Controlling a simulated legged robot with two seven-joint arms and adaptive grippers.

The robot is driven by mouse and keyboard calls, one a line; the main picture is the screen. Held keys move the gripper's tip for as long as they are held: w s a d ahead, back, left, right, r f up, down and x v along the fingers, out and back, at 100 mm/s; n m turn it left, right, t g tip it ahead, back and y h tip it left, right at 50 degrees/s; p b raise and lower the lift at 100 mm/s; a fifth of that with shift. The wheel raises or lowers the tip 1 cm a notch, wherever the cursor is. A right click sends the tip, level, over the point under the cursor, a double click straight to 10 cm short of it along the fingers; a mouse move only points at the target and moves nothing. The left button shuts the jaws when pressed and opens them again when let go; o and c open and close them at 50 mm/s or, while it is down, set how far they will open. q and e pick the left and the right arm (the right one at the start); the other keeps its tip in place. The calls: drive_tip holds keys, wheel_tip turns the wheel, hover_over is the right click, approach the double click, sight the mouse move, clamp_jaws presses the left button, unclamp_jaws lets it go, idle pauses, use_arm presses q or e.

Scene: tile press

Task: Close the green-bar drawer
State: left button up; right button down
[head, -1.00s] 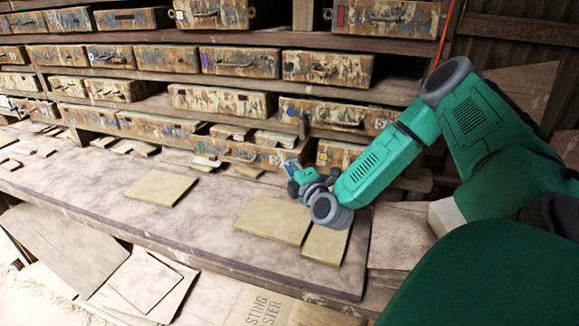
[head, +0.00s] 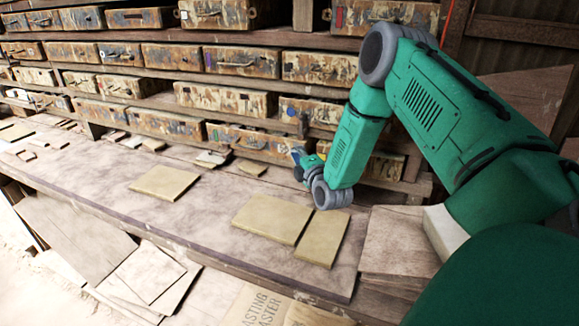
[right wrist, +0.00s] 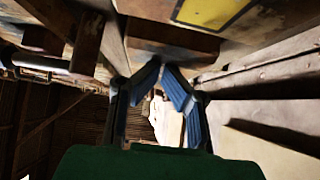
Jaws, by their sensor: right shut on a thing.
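A long worn drawer (head: 237,136) in the lowest shelf row sits nearly flush with its neighbours. I cannot make out a green bar on it from here, so I cannot confirm its marking. My right gripper (head: 298,158) is at this drawer's right end, low over the bench. In the right wrist view its blue fingers (right wrist: 165,80) come together at the underside of a brown wooden front (right wrist: 168,45). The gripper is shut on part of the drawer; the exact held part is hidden. My left gripper is out of view.
Flat tan tiles (head: 270,218) lie on the long bench (head: 130,205) in front of the drawers. Small loose tiles (head: 212,158) lie close before the lowest row. A yellow label (right wrist: 212,10) shows above my fingers. The middle of the bench between the tiles is clear.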

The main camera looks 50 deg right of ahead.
drive_tip(key=v, duration=1.2)
drive_tip(key=shift+a+r, duration=0.15)
drive_tip(key=shift+a, duration=0.15)
